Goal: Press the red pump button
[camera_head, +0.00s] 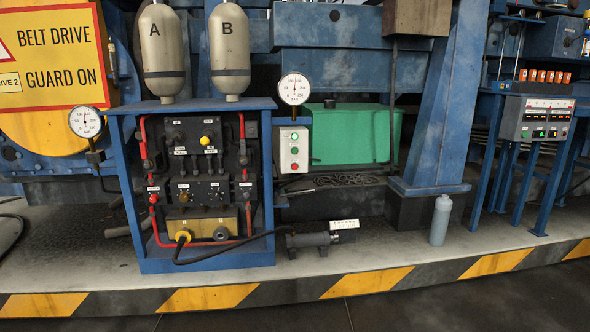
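A small pale button box (284,158) is mounted right of the blue cabinet, below a round gauge. Neither of my grippers shows in the head view.
The blue cabinet (266,215) holds valves, red pipes and a black hose. A dark cylinder (308,240) and a grey bottle (441,220) are on the ledge. A green box (350,135) is behind. A control panel (537,118) stands at right. The striped ledge edge runs in front.

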